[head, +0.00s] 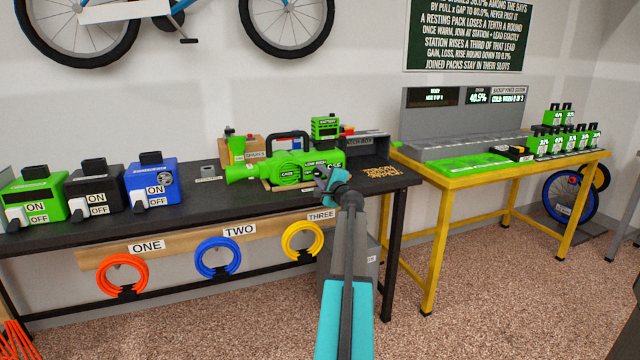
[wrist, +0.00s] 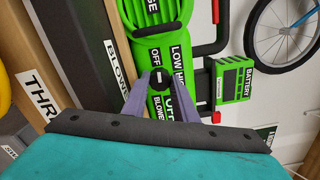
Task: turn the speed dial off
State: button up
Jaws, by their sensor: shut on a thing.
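The green leaf blower (head: 285,169) lies on the dark workbench, with its nozzle to the left. In the wrist view its body (wrist: 172,50) fills the middle, with OFF, LOW and HIGH printed around a small black speed dial (wrist: 160,77). My gripper (head: 321,176) reaches the blower's right part. In the wrist view the two grey fingers of my gripper (wrist: 159,82) meet at the dial, one on each side, and are shut on it. The fingers partly cover the dial, and I cannot tell which word it points to. In the head view the gripper hides the dial.
A green battery (head: 325,128) stands behind the blower; it also shows in the wrist view (wrist: 235,80). Three coloured blowers or switch boxes, one black (head: 92,188), stand at the left. Coiled rings (head: 218,258) hang along the bench front. A yellow table (head: 440,180) is at the right.

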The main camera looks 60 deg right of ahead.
jog(key=shift+n+b, duration=0.45)
jog(key=shift+n, duration=0.15)
jog(key=o, duration=1)
jog(key=shift+a, duration=0.1)
jog(key=shift+o, duration=0.2)
jog(key=shift+m+p, duration=0.6)
jog(key=shift+p, duration=0.35)
jog(key=m+p, duration=0.4)
jog(key=p, duration=0.2)
jog(key=shift+w, duration=0.1)
jog(key=m+p, duration=0.2)
jog(key=p, duration=0.1)
jog(key=shift+r, duration=0.1)
jog(key=shift+m+p, duration=0.6)
jog(key=shift+p, duration=0.25)
